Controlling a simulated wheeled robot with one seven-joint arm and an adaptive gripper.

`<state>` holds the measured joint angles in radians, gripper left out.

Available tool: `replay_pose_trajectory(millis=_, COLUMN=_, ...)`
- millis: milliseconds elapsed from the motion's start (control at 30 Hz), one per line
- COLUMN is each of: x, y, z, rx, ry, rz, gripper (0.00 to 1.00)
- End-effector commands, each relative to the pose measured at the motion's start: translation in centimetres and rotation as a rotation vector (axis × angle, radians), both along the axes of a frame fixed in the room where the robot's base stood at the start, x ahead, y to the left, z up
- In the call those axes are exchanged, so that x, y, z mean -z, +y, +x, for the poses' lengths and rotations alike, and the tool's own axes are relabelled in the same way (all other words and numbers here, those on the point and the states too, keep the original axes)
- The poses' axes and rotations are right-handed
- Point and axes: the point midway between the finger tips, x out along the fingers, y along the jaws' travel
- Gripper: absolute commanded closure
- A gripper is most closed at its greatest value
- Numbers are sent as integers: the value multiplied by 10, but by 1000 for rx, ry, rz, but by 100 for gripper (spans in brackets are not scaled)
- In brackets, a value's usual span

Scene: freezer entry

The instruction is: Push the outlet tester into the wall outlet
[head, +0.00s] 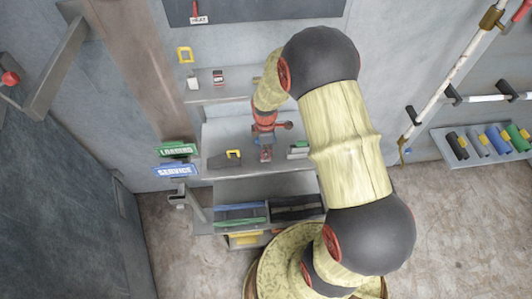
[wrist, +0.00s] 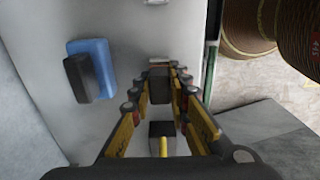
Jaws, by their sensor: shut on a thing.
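My gripper (head: 265,155) points down over the middle grey shelf in the head view. In the wrist view my gripper (wrist: 160,84) has its two yellow-and-black fingers shut on a small dark block, taken as the outlet tester (wrist: 160,88). The fingers cover its sides, so its face and prongs cannot be seen. It is over the pale shelf; whether it touches the shelf cannot be told. I cannot clearly pick out the wall outlet in either view; my arm hides part of the wall.
A blue-and-black block (wrist: 90,70) shows in the wrist view. Green and blue signs (head: 176,149) stick out at left.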

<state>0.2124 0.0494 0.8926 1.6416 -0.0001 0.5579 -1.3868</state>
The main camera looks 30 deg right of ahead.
Motion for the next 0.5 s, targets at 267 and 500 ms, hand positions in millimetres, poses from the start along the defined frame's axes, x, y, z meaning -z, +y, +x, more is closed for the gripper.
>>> replay_pose_trajectory(millis=267, x=0, y=0, z=0, rx=0, ry=0, rz=0, gripper=100)
replay_pose_trajectory(millis=500, x=-4, y=0, z=0, rx=0, ry=0, rz=0, gripper=100)
